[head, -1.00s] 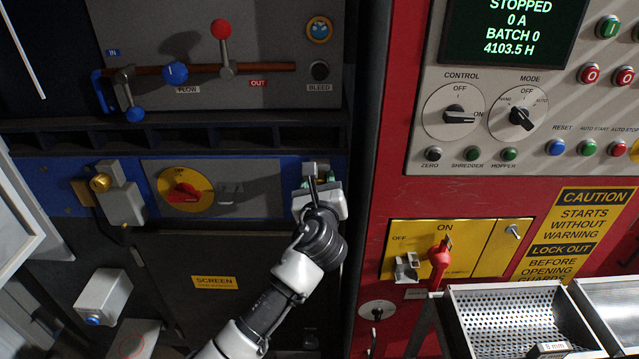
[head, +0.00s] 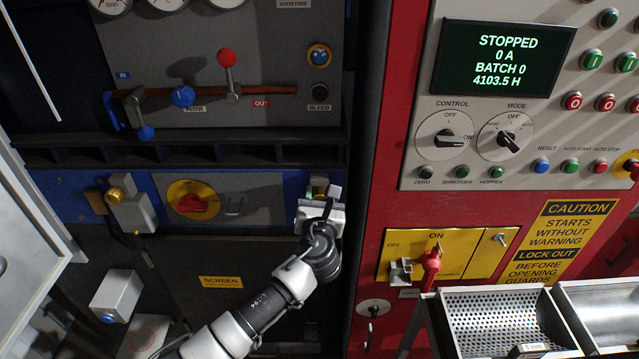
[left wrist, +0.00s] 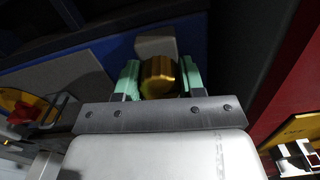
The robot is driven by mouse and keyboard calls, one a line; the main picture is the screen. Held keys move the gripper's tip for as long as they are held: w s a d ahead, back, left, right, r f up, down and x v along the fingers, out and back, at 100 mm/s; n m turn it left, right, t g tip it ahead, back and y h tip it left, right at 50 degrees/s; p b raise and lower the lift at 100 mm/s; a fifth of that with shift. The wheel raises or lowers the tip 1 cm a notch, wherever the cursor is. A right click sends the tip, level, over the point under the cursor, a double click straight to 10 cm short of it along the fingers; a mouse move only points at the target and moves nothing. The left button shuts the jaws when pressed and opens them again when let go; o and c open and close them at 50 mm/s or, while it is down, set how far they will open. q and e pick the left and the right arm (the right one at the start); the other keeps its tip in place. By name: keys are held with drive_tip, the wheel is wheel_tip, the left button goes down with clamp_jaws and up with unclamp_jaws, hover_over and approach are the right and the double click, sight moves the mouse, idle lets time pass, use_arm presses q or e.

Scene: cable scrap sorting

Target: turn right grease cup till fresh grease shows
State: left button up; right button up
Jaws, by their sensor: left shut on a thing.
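The right grease cup is a brass-gold cap (left wrist: 158,77) on a grey block in the left wrist view. My left gripper (left wrist: 159,82) has its green fingertips on either side of the cap and is shut on it. In the head view the left gripper (head: 319,193) is at the right end of the blue panel, and only a little of the brass shows there. No grease can be made out around the cap. A second brass cup (head: 115,194) sits on a grey block at the panel's left. My right gripper is not in view.
A yellow disc with a red rotary switch (head: 192,202) is left of the gripper. The red cabinet edge (head: 372,230) is close on its right. A red-handled lever (head: 431,266) and a perforated tray (head: 490,322) are farther right. The display (head: 508,57) reads STOPPED.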

use_arm(q)
drive_tip(key=shift+m+p, duration=1.2)
drive_tip(key=shift+p, duration=0.05)
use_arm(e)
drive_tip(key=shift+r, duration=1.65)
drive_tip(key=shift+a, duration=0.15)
use_arm(q)
drive_tip(key=o, duration=0.9)
drive_tip(key=shift+o, duration=0.2)
drive_tip(key=shift+s, duration=0.1)
drive_tip(key=s+b, duration=0.1)
drive_tip(key=s, duration=0.9)
drive_tip(key=shift+s+b, duration=0.35)
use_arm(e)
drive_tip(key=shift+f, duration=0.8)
